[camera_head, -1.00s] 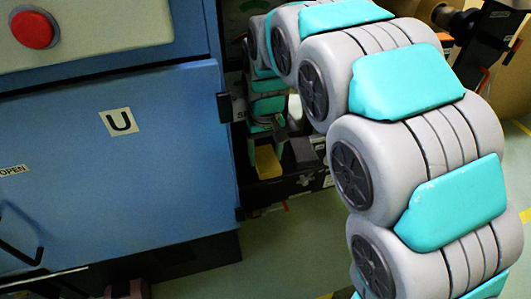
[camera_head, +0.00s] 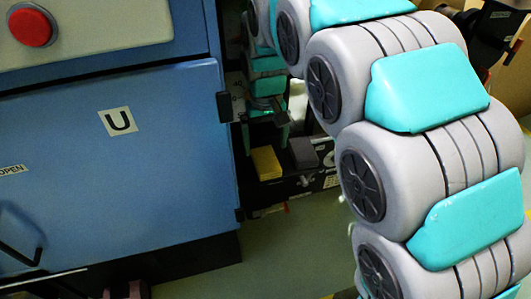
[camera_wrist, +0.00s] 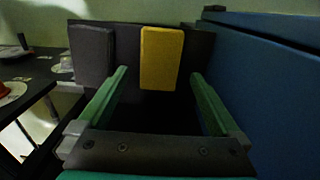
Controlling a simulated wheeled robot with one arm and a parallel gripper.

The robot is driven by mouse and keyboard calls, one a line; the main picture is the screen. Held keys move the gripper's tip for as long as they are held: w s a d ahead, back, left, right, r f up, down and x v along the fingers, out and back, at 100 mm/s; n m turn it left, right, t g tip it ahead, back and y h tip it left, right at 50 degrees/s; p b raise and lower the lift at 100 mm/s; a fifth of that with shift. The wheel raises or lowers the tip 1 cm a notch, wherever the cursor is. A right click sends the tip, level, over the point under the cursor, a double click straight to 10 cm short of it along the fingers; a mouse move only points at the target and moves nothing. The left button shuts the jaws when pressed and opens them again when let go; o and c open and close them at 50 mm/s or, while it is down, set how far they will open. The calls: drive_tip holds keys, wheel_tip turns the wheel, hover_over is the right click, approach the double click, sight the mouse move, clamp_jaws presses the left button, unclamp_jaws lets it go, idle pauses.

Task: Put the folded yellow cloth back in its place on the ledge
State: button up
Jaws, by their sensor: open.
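The folded yellow cloth (camera_head: 266,163) lies on the dark ledge (camera_head: 262,196) beside the blue cabinet, left of a dark grey block. In the wrist view the yellow cloth (camera_wrist: 161,57) is ahead of my gripper (camera_wrist: 158,84), between the lines of its two green fingers. The fingers are wide apart with nothing held between them. I cannot tell whether a finger touches the cloth.
The dark grey block (camera_head: 303,152) sits close beside the cloth and also shows in the wrist view (camera_wrist: 92,54). The blue cabinet (camera_head: 110,165) with a U label stands close on one side. Green floor lies below the ledge.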

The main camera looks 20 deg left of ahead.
sight(266, 158)
wheel_tip(266, 158, up, 8)
drive_tip(key=shift+f, duration=0.2)
drive_tip(key=s+d+f+m, duration=0.1)
drive_tip(key=s+d+m, duration=0.1)
drive_tip(key=s+d, duration=0.5)
drive_tip(key=s+d+f+m, duration=0.1)
drive_tip(key=s+d+m, duration=0.1)
drive_tip(key=d, duration=1)
drive_tip(key=s+d+f+m+g, duration=0.1)
drive_tip(key=s+d+f, duration=0.2)
drive_tip(key=s, duration=0.6)
drive_tip(key=s+d+f+m, duration=0.1)
drive_tip(key=s+d+f, duration=0.3)
drive_tip(key=s, duration=0.5)
drive_tip(key=d, duration=0.2)
drive_tip(key=shift+d+g, duration=0.3)
drive_tip(key=shift+g, duration=0.1)
